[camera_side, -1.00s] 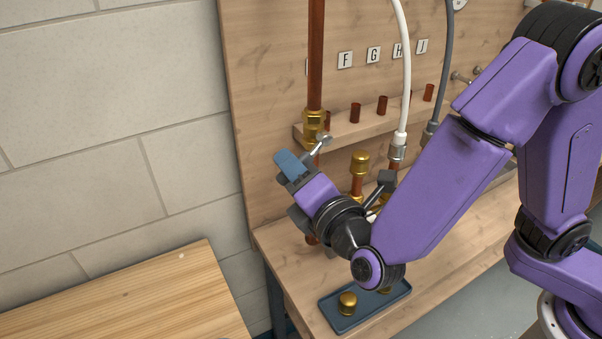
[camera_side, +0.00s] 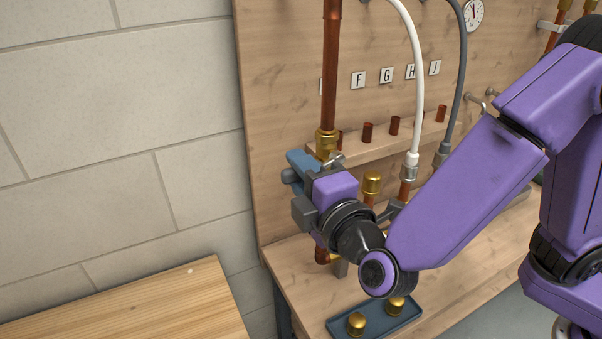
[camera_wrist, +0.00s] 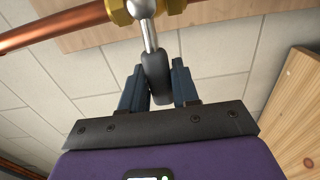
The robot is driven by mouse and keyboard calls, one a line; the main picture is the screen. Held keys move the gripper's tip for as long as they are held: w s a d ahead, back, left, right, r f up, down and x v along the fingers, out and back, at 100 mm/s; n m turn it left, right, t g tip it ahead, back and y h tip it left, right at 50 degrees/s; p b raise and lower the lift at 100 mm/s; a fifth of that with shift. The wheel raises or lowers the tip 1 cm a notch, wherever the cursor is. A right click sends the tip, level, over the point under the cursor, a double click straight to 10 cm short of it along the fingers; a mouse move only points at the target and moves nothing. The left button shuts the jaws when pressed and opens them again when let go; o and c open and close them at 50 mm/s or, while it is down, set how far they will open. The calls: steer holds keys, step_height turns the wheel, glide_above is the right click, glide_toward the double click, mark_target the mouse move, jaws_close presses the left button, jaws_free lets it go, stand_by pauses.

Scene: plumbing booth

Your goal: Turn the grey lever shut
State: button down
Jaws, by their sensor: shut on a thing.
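The grey lever (camera_wrist: 156,76) has a silver stem and a dark grey grip. In the wrist view it runs from a brass valve (camera_wrist: 172,6) down between my fingers. My gripper (camera_wrist: 158,68) is shut on the grip, a blue finger on each side. In the side view the brass valve (camera_side: 326,144) sits on a vertical copper pipe (camera_side: 331,70). There my gripper (camera_side: 299,168) is beside and just below it. Only the lever's silver end shows there; my gripper hides the grip.
A white hose (camera_side: 416,90) and a grey hose (camera_side: 463,90) hang to the right. A small shelf (camera_side: 375,150) with copper stubs is behind. A blue tray (camera_side: 405,322) with brass caps lies on the bench below. A wooden surface (camera_side: 160,310) stands at lower left.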

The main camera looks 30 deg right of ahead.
stand_by(0.3)
steer(key=c, duration=0.9)
jaws_free()
steer(key=shift+s, duration=0.1)
steer(key=s, duration=1.7)
steer(key=shift+s, duration=0.15)
